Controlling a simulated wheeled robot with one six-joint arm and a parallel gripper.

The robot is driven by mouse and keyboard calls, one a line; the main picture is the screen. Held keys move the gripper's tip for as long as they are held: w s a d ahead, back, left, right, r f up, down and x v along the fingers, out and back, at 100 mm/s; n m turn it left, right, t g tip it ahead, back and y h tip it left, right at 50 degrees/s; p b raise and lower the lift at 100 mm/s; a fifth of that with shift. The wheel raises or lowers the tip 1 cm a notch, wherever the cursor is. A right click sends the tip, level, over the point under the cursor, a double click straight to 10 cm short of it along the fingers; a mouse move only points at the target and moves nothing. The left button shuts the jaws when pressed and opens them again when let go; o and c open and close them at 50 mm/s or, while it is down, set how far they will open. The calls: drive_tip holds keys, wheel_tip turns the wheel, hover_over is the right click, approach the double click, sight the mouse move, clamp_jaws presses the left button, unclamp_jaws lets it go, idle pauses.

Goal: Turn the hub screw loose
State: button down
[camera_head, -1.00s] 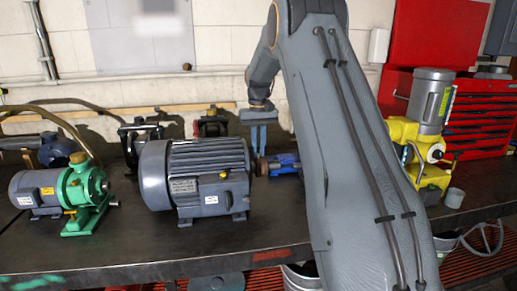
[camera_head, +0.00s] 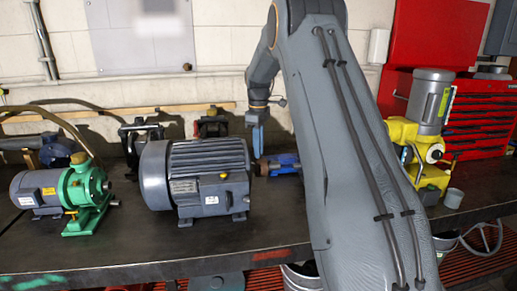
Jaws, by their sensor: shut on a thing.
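My gripper (camera_head: 258,150) points straight down over the hub (camera_head: 262,167) on the shaft at the right end of the large grey motor (camera_head: 200,185). Its blue-grey fingers show nearly edge-on and are shut on the hub screw at the top of the hub. The screw itself is too small and covered by the fingers to make out. A blue part (camera_head: 284,163) lies just right of the hub, partly behind my arm.
A small green-and-grey pump motor (camera_head: 78,190) stands left on the dark bench (camera_head: 150,248). A yellow machine with a grey motor (camera_head: 428,125) stands right, beside a small grey cup (camera_head: 453,198). Black-framed items stand behind the large motor. The front bench strip is clear.

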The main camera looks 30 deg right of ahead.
drive_tip(key=n, duration=0.5)
drive_tip(key=shift+s+f+n, duration=0.15)
drive_tip(key=shift+f+n, duration=0.1)
drive_tip(key=shift+n, duration=0.05)
drive_tip(key=n, duration=0.4)
drive_tip(key=shift+n+p, duration=0.3)
drive_tip(key=shift+n, duration=0.1)
drive_tip(key=c, duration=1.7)
unclamp_jaws()
drive_tip(key=shift+c, duration=0.2)
drive_tip(key=shift+r, duration=0.1)
drive_tip(key=shift+r+b, duration=1.3)
drive_tip(key=shift+r, duration=2.6)
